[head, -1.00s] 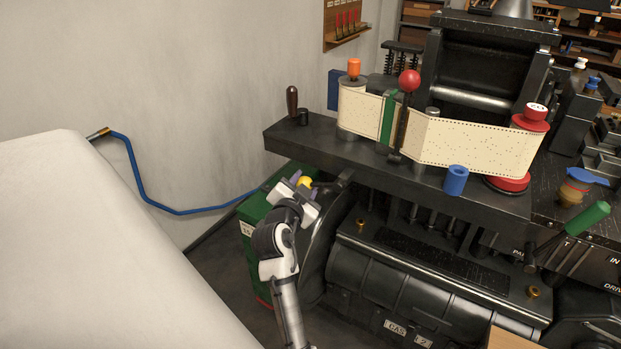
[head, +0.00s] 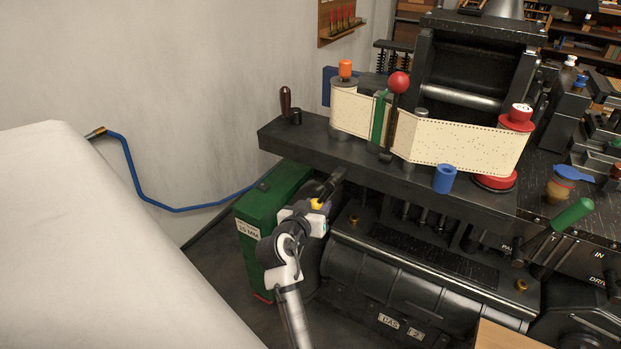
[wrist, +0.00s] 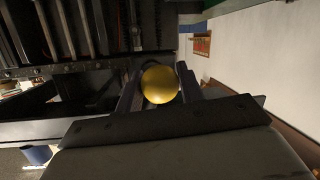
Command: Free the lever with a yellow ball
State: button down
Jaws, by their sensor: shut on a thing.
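The yellow ball (wrist: 160,85) sits between my gripper's two fingers in the wrist view. In the head view only a small part of the ball (head: 317,203) shows at my gripper (head: 319,208). My gripper is shut on it. A dark lever arm (head: 328,188) runs from the ball up towards the underside of the machine's black shelf. Much of the lever is hidden behind the ball and my gripper.
A green box (head: 262,215) stands on the floor just left of my gripper. The black shelf (head: 300,140) overhangs above it. A red-ball lever (head: 399,82) and punched paper tape (head: 465,145) are on top. A white covered surface (head: 110,240) lies left.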

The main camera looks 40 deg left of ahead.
jog(key=shift+d+f+n, duration=0.15)
jog(key=shift+d+n, duration=0.2)
jog(key=shift+n, duration=0.05)
jog(key=shift+w, duration=0.1)
jog(key=c, duration=0.9)
grip_release()
jog(key=shift+d, duration=0.1)
jog(key=b+v, duration=0.2)
jog(key=v, duration=1.1)
jog(key=shift+s+b, duration=0.4)
